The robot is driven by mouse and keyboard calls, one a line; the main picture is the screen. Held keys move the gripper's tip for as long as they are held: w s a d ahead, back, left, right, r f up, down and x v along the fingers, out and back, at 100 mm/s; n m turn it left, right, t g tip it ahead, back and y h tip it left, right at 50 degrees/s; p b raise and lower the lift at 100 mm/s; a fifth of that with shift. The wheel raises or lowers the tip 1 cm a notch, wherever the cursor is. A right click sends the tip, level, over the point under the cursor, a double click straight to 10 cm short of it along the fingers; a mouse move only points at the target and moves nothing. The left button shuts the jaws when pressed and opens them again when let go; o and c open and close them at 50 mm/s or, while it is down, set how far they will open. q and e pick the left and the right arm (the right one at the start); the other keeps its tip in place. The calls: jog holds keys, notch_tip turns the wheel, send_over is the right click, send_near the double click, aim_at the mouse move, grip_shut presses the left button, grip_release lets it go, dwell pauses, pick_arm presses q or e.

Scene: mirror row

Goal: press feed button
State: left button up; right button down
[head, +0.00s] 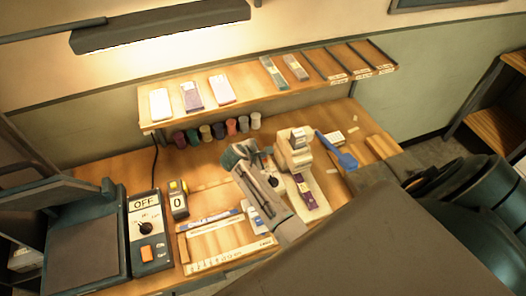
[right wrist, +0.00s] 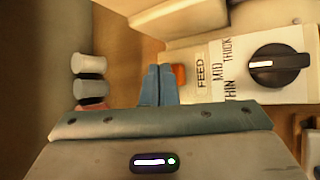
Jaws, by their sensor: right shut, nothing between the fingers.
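The orange feed button (right wrist: 180,76) shows in the right wrist view, beside the "FEED" label on a cream machine panel (right wrist: 218,88). A black knob (right wrist: 278,63) with thin, mid and thick marks sits further right on that panel. My right gripper (right wrist: 158,68) is shut and empty, its blue fingertips just left of the button; I cannot tell whether they touch it. In the head view the cream machine (head: 296,152) stands on the bench, with my right gripper (head: 238,153) at its left side. The feed button is hidden there. My left gripper is not in view.
A control box (head: 146,208) marked "OFF" has its own knob and orange button. A wooden tray (head: 205,245), a blue scoop-like tool (head: 338,150) and several spools (head: 218,130) are on the bench. A shelf (head: 245,92) with flat packets runs above.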

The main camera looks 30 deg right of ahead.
jog(key=shift+f, duration=0.5)
dwell(0.8)
jog(key=shift+r, duration=0.1)
jog(key=shift+r+p, duration=0.6)
jog(key=shift+r, duration=0.2)
jog(key=shift+r, duration=2.5)
